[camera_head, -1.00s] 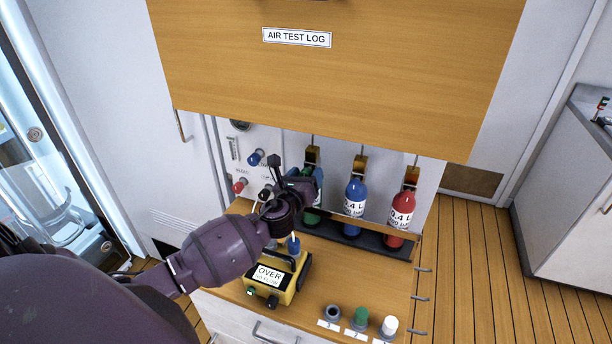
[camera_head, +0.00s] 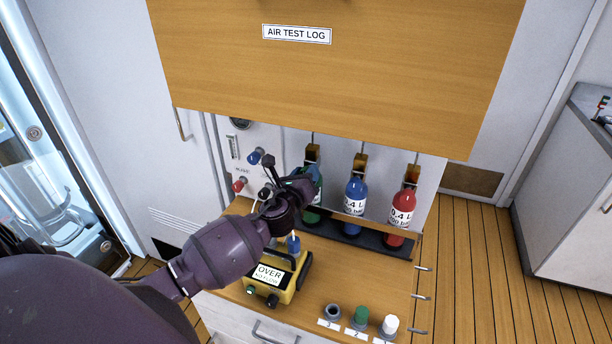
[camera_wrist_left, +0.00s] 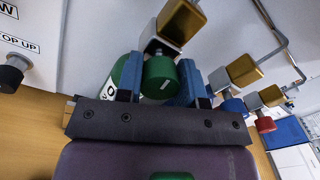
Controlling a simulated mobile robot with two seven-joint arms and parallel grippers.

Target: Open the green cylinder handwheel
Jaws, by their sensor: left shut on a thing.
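The green cylinder (camera_head: 311,215) stands at the left end of a row of cylinders, under the wooden panel; my left gripper (camera_head: 314,178) hides much of it. In the left wrist view its green handwheel (camera_wrist_left: 160,80) sits between the blue fingers of my left gripper (camera_wrist_left: 159,64), which is shut on it. Part of the green cylinder body with a white label (camera_wrist_left: 117,72) shows behind the left finger. The wheel's turning position cannot be told. My right gripper is not in view.
The blue cylinder (camera_head: 355,193) and red cylinder (camera_head: 402,208) stand to the right in a dark rack. A yellow meter reading OVER (camera_head: 280,280) stands below my left arm. Small knobs (camera_head: 255,156) are on the wall panel at left. The large wooden panel (camera_head: 330,90) overhangs the cylinders.

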